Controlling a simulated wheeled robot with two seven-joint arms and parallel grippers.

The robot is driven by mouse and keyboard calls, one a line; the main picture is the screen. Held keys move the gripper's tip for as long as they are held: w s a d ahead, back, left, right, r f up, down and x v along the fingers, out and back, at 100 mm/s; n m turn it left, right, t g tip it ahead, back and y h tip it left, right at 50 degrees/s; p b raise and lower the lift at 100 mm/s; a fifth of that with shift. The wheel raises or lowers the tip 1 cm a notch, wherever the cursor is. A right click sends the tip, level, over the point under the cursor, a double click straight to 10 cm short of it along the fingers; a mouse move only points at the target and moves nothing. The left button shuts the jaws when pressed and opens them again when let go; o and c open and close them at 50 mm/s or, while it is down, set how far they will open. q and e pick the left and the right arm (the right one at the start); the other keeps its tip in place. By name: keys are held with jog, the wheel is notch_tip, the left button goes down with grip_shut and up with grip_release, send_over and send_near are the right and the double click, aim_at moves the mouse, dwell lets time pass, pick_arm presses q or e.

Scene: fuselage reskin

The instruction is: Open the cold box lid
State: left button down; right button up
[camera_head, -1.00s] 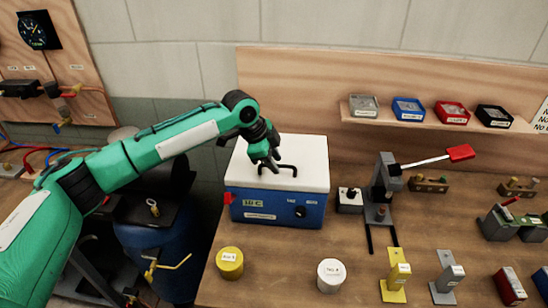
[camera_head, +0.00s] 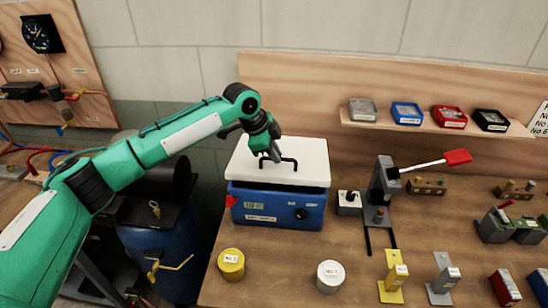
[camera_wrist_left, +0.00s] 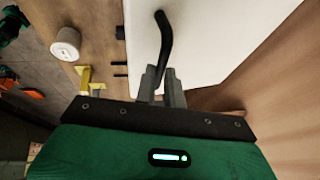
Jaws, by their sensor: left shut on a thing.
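The cold box (camera_head: 276,208) is a blue box with a display and a knob on its front, standing at the left of the bench. Its white lid (camera_head: 308,160) sits tilted, its front edge raised a little above the blue body with a dark gap showing. A black handle (camera_head: 291,160) stands on top of the lid. My left gripper (camera_head: 274,157) is shut on the handle at its left part. In the left wrist view the gripper fingers (camera_wrist_left: 162,86) close around the black handle (camera_wrist_left: 165,45) above the white lid (camera_wrist_left: 200,40). My right gripper is not in view.
A yellow pot (camera_head: 231,264) and a white pot (camera_head: 330,276) stand in front of the box. A press with a red-handled lever (camera_head: 458,157) stands to its right. A shelf (camera_head: 435,124) with small bins is at the back right. A blue barrel (camera_head: 160,250) is at the left.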

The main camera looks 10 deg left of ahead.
pick_arm(q)
jog(key=w+r+p, duration=0.4)
jog(key=w+r, duration=0.3)
jog(key=r, duration=0.1)
jog(key=shift+w, duration=0.25)
jog(key=shift+a, duration=0.1)
jog(key=c, duration=1.8)
grip_release()
jog(key=o, duration=0.3)
jog(key=shift+w+f, duration=0.1)
jog(key=shift+w, duration=0.15)
jog(key=w+b+v, duration=0.1)
jog(key=b+v, duration=0.4)
jog(key=v, duration=0.8)
jog(key=shift+r, duration=0.25)
